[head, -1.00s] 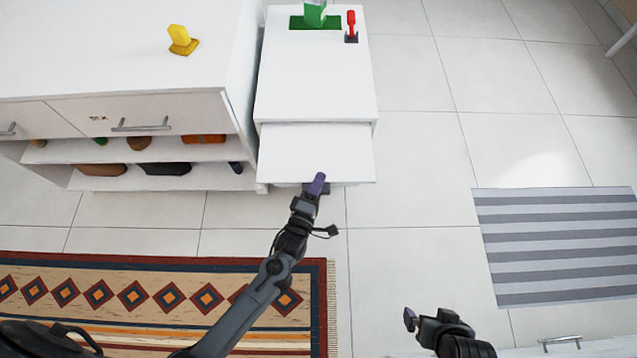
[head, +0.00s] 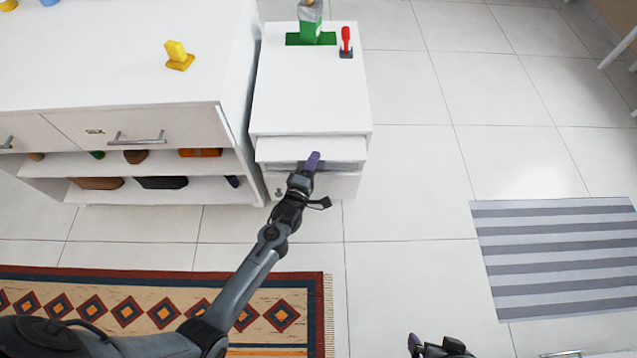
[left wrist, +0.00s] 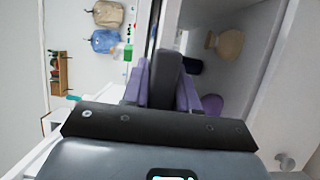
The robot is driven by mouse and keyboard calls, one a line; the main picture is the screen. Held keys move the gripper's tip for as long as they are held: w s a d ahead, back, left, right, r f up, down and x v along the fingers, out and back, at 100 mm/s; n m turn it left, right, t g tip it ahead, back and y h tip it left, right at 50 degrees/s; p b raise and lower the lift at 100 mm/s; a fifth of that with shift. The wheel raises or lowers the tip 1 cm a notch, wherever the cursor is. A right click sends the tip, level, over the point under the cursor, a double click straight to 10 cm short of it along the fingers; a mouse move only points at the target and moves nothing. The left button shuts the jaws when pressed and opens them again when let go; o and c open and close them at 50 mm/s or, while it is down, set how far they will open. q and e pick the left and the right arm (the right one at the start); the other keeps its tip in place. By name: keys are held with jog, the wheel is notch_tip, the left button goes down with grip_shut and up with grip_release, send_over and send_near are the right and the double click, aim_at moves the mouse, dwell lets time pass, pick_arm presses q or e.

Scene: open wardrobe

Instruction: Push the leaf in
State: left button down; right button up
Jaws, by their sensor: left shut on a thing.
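The leaf (head: 280,150) is a flat white board that sticks out a short way from the front of the white cabinet (head: 310,95), below its top. My right gripper (head: 414,342) is at the bottom edge of the head view, far from the leaf, largely cut off.
A green-based item (head: 310,38) and a red-handled item (head: 346,42) stand on the cabinet top. A wider white unit (head: 120,80) with a yellow item (head: 178,55) stands to the left. Floor is clear to the right, up to a striped mat (head: 555,255).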

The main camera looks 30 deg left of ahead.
aim_at(313, 148)
pick_arm(q)
jog(key=w, duration=0.1)
jog(key=w+a, duration=0.1)
jog(key=w, duration=0.1)
jog(key=w+a, duration=0.1)
jog(key=shift+w+a+b, duration=0.15)
jog(key=shift+w+b, duration=0.05)
jog(key=shift+b, duration=0.2)
jog(key=c, duration=1)
grip_release()
jog(key=shift+o, duration=0.2)
jog(key=shift+s, duration=0.1)
jog(key=shift+s+r+p, duration=0.1)
jog(key=shift+s+p, duration=0.4)
jog(key=shift+s, duration=0.05)
jog(key=s+p, duration=0.4)
jog(key=s, duration=0.5)
jog(key=shift+s+d, duration=0.3)
jog(key=shift+d, duration=0.15)
